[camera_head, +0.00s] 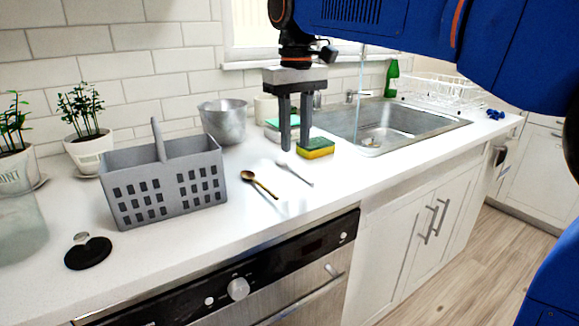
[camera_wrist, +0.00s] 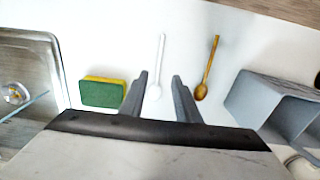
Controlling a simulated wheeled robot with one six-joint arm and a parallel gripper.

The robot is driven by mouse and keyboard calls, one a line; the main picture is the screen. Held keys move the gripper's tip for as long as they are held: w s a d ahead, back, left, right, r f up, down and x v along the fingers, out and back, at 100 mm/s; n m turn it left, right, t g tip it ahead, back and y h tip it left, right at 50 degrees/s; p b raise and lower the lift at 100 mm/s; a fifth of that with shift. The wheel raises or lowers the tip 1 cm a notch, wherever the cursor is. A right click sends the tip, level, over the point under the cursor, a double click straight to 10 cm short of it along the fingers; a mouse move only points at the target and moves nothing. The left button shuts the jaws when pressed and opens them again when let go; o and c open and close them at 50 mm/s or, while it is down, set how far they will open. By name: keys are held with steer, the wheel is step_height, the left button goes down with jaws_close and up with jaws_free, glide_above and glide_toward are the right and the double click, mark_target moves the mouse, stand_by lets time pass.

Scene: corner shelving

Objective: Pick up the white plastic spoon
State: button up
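The white plastic spoon (camera_wrist: 160,66) lies on the white counter in the wrist view. Its bowl end is toward my gripper and its handle points away. In the head view the thin spoon (camera_head: 294,173) lies just right of a wooden spoon. My gripper (camera_head: 295,149) points down above the counter, behind the spoon in that view. In the wrist view the two fingers of my gripper (camera_wrist: 159,75) are apart, with the spoon seen between them and nothing held. The gripper looks apart from the spoon; its exact height is hard to tell.
A wooden spoon (camera_head: 259,185) lies close on the left. A grey basket (camera_head: 165,205) stands further left. A yellow and green sponge (camera_head: 317,149) is right of my gripper, beside the sink (camera_head: 432,124). A metal pot (camera_head: 223,122) stands behind.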

mark_target(296, 170)
steer(key=shift+w+d+f, duration=0.1)
steer(key=shift+f, duration=3.05)
steer(key=shift+c, duration=0.3)
jaws_close()
